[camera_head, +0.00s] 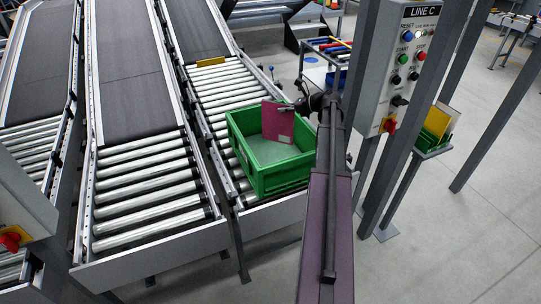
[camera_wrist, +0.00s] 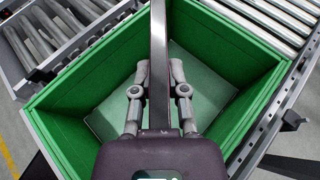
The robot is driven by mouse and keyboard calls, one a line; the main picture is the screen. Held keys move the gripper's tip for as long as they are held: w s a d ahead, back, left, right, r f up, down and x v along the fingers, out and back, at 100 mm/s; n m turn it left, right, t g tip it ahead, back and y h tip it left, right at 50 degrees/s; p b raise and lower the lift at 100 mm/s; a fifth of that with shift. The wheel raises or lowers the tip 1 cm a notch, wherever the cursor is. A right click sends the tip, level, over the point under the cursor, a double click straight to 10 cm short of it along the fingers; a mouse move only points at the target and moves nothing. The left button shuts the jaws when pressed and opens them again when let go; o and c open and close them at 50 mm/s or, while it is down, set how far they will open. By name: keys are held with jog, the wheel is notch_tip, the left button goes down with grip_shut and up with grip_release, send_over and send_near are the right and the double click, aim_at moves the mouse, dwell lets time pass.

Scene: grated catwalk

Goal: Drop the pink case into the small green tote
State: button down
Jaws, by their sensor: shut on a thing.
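The pink case (camera_head: 277,122) is a flat, thin panel standing roughly upright in the head view, over the small green tote (camera_head: 286,180). Its lower part overlaps the tote's opening; I cannot tell whether its bottom edge touches the floor. My gripper (camera_head: 304,107) is shut on the case near its upper right edge. In the wrist view, my gripper (camera_wrist: 160,72) has its two fingers on either side of the case (camera_wrist: 158,50), seen edge-on as a narrow dark strip. The tote's green walls (camera_wrist: 75,108) surround this view, and its pale floor looks otherwise empty.
The tote sits on a roller conveyor (camera_head: 222,88), with parallel conveyors to its left. The LINE C control box (camera_head: 398,65) and grey posts stand close on the right. A small stand with a green bin (camera_head: 438,122) is beyond them. Open floor lies at right.

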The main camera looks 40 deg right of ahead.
jog(key=shift+f+b, duration=0.6)
jog(key=shift+f, duration=0.25)
jog(key=c, duration=0.6)
grip_release()
jog(key=shift+s, duration=0.1)
